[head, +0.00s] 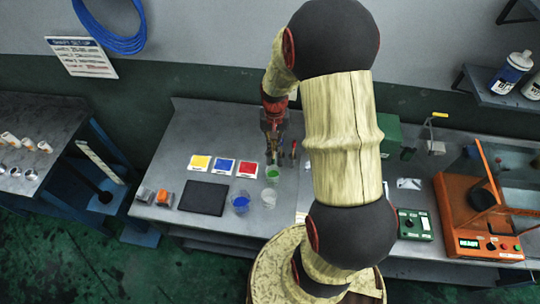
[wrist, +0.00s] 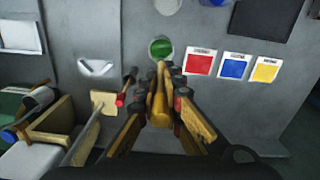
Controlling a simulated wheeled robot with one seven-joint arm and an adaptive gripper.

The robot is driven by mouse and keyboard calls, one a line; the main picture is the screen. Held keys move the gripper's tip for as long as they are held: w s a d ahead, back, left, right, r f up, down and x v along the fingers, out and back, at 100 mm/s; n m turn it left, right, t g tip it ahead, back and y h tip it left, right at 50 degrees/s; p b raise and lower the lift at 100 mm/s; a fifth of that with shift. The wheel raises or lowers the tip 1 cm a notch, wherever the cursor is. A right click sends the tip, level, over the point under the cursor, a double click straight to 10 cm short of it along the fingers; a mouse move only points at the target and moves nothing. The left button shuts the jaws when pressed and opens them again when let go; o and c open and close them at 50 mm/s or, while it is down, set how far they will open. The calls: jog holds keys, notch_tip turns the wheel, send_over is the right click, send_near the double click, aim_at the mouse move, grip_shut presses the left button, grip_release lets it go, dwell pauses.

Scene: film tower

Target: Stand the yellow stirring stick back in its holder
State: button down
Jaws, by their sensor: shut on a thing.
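My gripper (wrist: 160,85) is shut on the yellow stirring stick (wrist: 158,102). The stick lies along the jaws in the wrist view, and its far end shows just below the green cup (wrist: 161,47); I cannot tell if they touch. In the head view my gripper (head: 271,127) is above the back of the bench, behind the green cup (head: 272,174). A red-tipped stick (wrist: 126,88) stands left of my gripper in the wrist view. A tan block (wrist: 57,121) is at lower left, with a blue-ended stick (wrist: 22,130) beside it. I cannot tell which part is the holder.
Red (head: 247,169), blue (head: 223,167) and yellow (head: 200,162) cards lie left of the green cup. A blue cup (head: 240,203) and a clear cup (head: 268,198) stand in front. A dark pad (head: 203,198) lies further left. An orange machine (head: 455,222) stands right.

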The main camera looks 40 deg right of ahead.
jog(key=w+d+p, duration=0.2)
jog(key=w+d, duration=0.3)
jog(key=w, duration=0.2)
notch_tip(320, 180, down, 12)
jog(key=b, duration=0.7)
jog(key=shift+w+r+t+y, duration=0.2)
jog(key=shift+r+t+y, duration=0.05)
jog(key=shift+t+y, duration=0.05)
dwell(0.6)
jog(key=shift+a, duration=0.1)
jog(key=c, duration=1.9)
grip_release()
jog(key=shift+r, duration=0.1)
jog(key=r, duration=1.1)
jog(key=shift+s+d+r, duration=0.3)
jog(key=shift+r, duration=0.1)
